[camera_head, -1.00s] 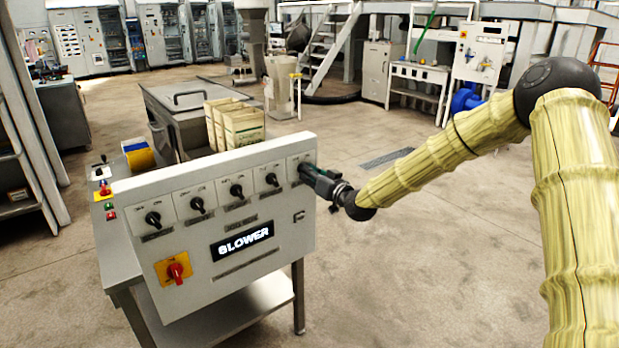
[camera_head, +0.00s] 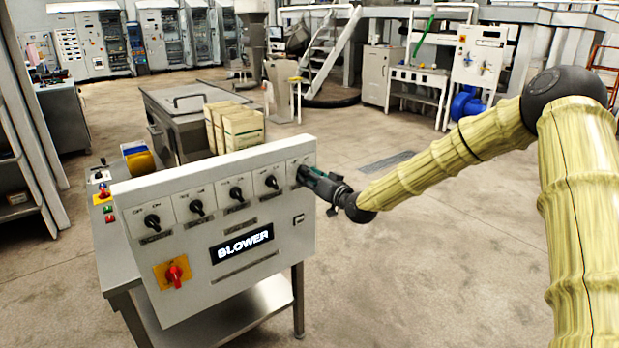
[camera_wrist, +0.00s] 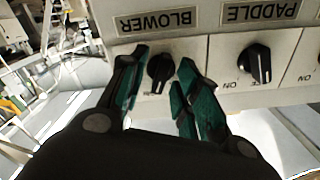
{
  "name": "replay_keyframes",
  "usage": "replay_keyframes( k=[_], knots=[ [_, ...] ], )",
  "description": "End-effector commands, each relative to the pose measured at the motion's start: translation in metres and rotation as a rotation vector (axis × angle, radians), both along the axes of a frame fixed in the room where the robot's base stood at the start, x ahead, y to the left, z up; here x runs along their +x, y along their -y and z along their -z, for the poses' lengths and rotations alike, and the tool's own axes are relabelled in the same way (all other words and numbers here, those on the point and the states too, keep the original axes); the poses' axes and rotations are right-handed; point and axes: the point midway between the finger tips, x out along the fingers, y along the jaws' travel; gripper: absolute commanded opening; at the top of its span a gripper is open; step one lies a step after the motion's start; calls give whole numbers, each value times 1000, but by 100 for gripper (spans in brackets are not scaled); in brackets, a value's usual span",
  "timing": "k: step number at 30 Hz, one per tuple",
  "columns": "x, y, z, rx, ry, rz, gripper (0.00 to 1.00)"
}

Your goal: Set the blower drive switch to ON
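The blower drive switch is a black rotary knob (camera_wrist: 160,68) beside the BLOWER label (camera_wrist: 155,20), upside down in the wrist view. Its pointer end leans down and left there, close to small lettering that looks like ON. My gripper (camera_wrist: 165,65) has one green-tipped finger on each side of the knob. The fingers stand apart; whether they touch the knob is not clear. In the head view my gripper (camera_head: 304,174) is at the panel's upper right corner and hides this knob.
The grey control panel (camera_head: 290,240) carries several more black knobs, including the PADDLE knob (camera_wrist: 256,63), which points another way. A red switch on a yellow plate (camera_head: 174,273) sits low left. Boxes (camera_head: 235,128) stand behind the panel. Floor to the right is open.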

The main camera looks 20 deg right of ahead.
Motion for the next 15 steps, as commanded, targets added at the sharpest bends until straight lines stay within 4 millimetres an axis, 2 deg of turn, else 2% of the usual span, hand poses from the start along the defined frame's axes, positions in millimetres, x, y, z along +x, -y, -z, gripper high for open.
replay_keyframes(
  k=[9,15],
  knots=[
    [-3,0,0,0,0,-1,33],
    [-23,7,0,1,-1,-1,33]
  ],
)
